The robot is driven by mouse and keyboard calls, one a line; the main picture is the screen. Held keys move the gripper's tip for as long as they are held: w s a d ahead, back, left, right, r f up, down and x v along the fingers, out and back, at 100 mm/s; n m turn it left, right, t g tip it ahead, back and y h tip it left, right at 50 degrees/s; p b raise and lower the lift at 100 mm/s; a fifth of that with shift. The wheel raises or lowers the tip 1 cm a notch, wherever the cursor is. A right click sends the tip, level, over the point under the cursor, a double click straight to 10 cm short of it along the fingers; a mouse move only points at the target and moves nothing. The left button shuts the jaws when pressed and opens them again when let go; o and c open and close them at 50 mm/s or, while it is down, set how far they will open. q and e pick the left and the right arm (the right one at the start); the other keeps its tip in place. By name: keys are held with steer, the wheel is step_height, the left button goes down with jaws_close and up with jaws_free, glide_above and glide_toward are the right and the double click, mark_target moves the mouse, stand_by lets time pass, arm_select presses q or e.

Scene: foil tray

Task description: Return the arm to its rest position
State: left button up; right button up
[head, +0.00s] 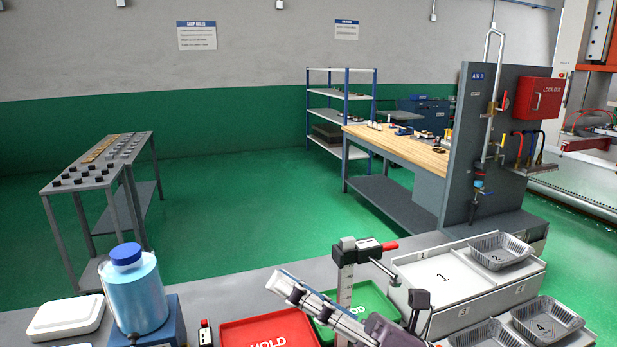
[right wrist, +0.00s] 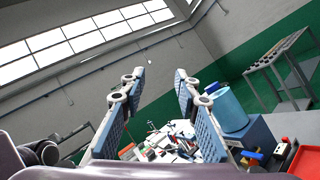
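My right gripper (head: 283,285) reaches in from the bottom of the head view and hangs over the bench, in front of the red HOLD tray. In the right wrist view its two blue-padded fingers (right wrist: 158,78) stand wide apart with nothing between them. Place 1 (head: 440,279) is bare. My right gripper is well left of the trays. My left gripper is out of view.
The red HOLD tray (head: 240,329) and a green tray (head: 378,302) lie on the bench, with an upright gauge (head: 345,280) close by my right gripper. A blue-capped bottle (head: 135,300) and a white box (head: 65,318) are at left. The green floor beyond is open.

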steer(key=w+d+f+m+t+h, duration=0.3)
steer(key=w+d+m+t+h, duration=0.3)
steer(key=m, duration=0.6)
steer(key=w+d+f+m+t+h, duration=0.3)
steer(key=d+m+t+h, duration=0.5)
steer(key=m, duration=0.4)
steer(key=d+f+m+g+h, duration=0.4)
steer(key=d+f+m+h, duration=0.25)
steer(key=f, duration=0.45)
steer(key=s+d+f+m+g+h, duration=0.15)
steer(key=s+f+m+g, duration=0.25)
steer(key=s+f, duration=0.4)
steer(key=s+d+f+m+g, duration=0.25)
steer(key=s+f+g, duration=0.25)
steer(key=f, duration=0.6)
steer(key=s+a+f+m+g, duration=0.1)
steer(key=s+f+m+g, duration=0.15)
steer(key=s, duration=0.45)
steer(key=s+a+f+m+g, duration=0.1)
steer(key=s+f+g, duration=0.25)
steer(key=s, duration=0.35)
step_height(320, 180, down, 29)
steer(key=s, duration=0.3)
steer(key=s+d+f+g+b, duration=0.1)
steer(key=s+d+f, duration=0.2)
steer(key=s+f, duration=1.2)
steer(key=shift+s+f+n+g, duration=0.2)
steer(key=shift+s+n+g, duration=0.2)
steer(key=shift+s, duration=0.1)
